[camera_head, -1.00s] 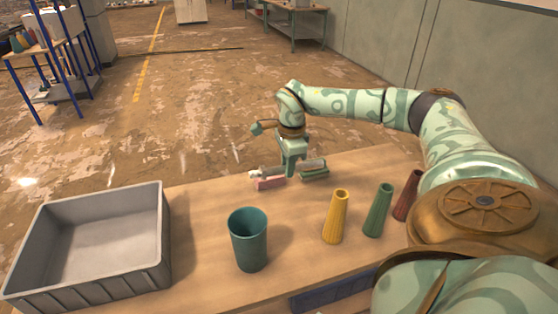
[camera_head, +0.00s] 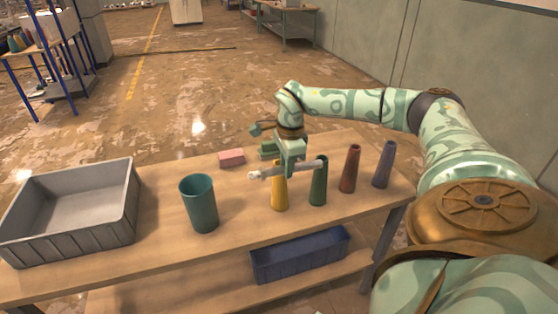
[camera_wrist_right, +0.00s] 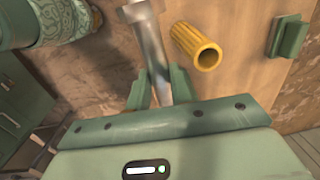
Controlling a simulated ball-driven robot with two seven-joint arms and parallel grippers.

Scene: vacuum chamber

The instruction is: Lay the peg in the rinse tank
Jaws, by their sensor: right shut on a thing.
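The peg (camera_head: 306,165) is a pale grey rod with a whitish knobbed left end. My right gripper (camera_head: 288,171) is shut around it and holds it roughly level, above the table beside the top of the yellow cone. In the right wrist view the grey peg (camera_wrist_right: 152,52) runs between the two green fingers (camera_wrist_right: 160,90). A grey open box, which I take as the rinse tank (camera_head: 118,232), stands at the table's left end, well left of the gripper. It looks empty. My left gripper is out of view.
A teal cup (camera_head: 201,207) stands between the tank and the cones. Yellow (camera_head: 279,193), green (camera_head: 318,184), red (camera_head: 350,169) and blue (camera_head: 384,165) cones stand upright. A pink block (camera_head: 231,158) and green block (camera_head: 267,149) lie behind. A blue bin (camera_head: 300,257) sits on the lower shelf.

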